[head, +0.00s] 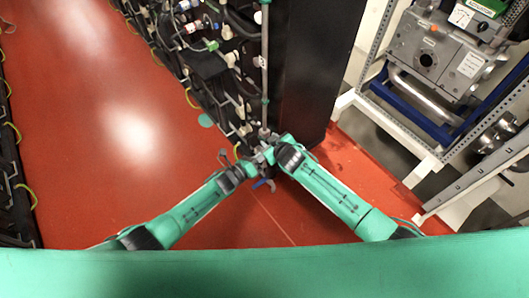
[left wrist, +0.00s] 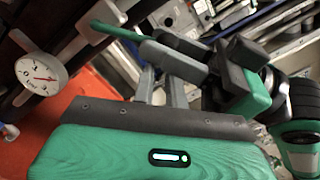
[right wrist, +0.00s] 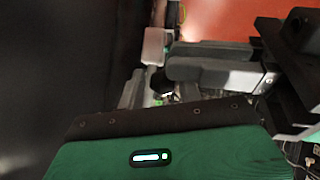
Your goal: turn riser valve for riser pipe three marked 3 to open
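A grey vertical riser pipe (head: 264,60) with a green section runs down to where my two grippers meet. My left gripper (head: 258,158) and right gripper (head: 270,151) are close together at the pipe's lower end. The right gripper's grey fingers (left wrist: 172,58) cross the left wrist view beside the pipe. In the right wrist view, the left gripper's grey fingers (right wrist: 208,66) lie by a pale fitting (right wrist: 154,47). No number 3 is readable.
A round white gauge (left wrist: 40,73) is left of the grippers. A black cabinet (head: 310,75) stands right of the pipe. Dense hoses and fittings (head: 210,65) line the rack on the left. Red floor (head: 110,130) is clear further left; a metal frame (head: 400,120) stands right.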

